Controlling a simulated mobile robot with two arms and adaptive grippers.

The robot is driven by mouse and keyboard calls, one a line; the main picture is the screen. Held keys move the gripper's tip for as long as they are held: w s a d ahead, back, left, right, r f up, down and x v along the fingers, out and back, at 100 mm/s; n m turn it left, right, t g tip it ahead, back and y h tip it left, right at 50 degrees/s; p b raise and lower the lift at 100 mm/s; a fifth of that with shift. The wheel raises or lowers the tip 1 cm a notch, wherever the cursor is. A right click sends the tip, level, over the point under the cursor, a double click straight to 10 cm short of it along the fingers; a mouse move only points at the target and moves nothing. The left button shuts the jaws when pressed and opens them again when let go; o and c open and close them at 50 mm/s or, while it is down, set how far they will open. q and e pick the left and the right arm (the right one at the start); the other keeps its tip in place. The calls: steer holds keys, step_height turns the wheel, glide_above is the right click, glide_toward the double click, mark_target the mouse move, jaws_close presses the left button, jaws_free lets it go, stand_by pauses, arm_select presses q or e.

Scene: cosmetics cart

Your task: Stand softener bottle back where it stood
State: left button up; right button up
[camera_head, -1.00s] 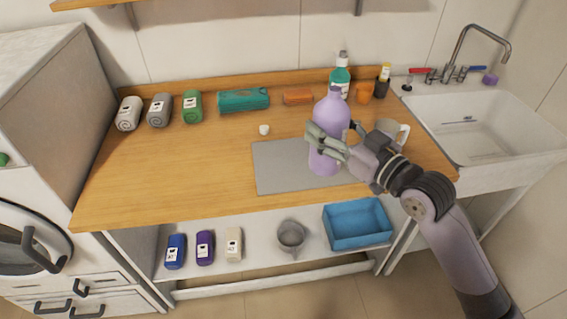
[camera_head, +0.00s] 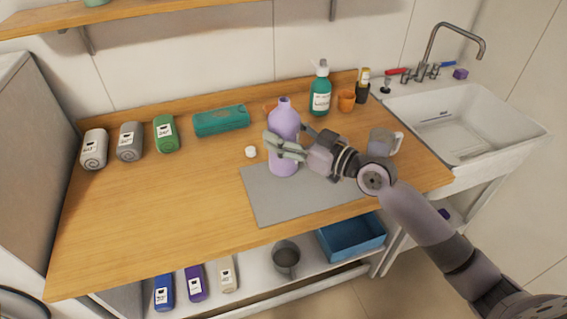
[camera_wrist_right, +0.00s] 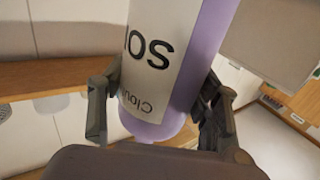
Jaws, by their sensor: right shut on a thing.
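The softener bottle (camera_head: 284,122) is light purple and roughly upright, at the back part of the grey mat (camera_head: 300,200) in the head view. Whether its base touches the mat or hangs just above it, I cannot tell. My right gripper (camera_head: 285,147) is shut on the bottle's body, coming from the right. A small white cap (camera_head: 251,151) lies left of the bottle. My left gripper is out of view.
A teal pump bottle (camera_head: 320,92), an orange cup (camera_head: 347,100) and a dark holder (camera_head: 362,92) stand behind right. A grey mug (camera_head: 381,142) stands near my right arm. A teal case (camera_head: 221,120) and rolled towels (camera_head: 130,142) lie left. The counter's left front (camera_head: 150,220) is clear.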

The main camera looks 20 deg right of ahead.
mark_target(284, 162)
steer(key=f, duration=0.2)
steer(key=f+b, duration=0.1)
steer(key=f, duration=0.1)
steer(key=shift+w+a, duration=0.15)
steer(key=shift+w, duration=0.1)
steer(key=shift+s+f, duration=0.1)
steer(key=shift+f, duration=0.4)
step_height(284, 162, down, 4)
steer(key=shift+r+b, duration=0.15)
steer(key=shift+b, duration=0.85)
steer(key=shift+f, duration=0.2)
steer(key=shift+r, duration=0.1)
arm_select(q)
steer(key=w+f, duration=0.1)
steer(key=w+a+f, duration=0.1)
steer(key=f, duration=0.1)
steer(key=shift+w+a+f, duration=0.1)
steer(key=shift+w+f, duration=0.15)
arm_select(e)
steer(key=o, duration=1.6)
steer(key=shift+o, duration=0.2)
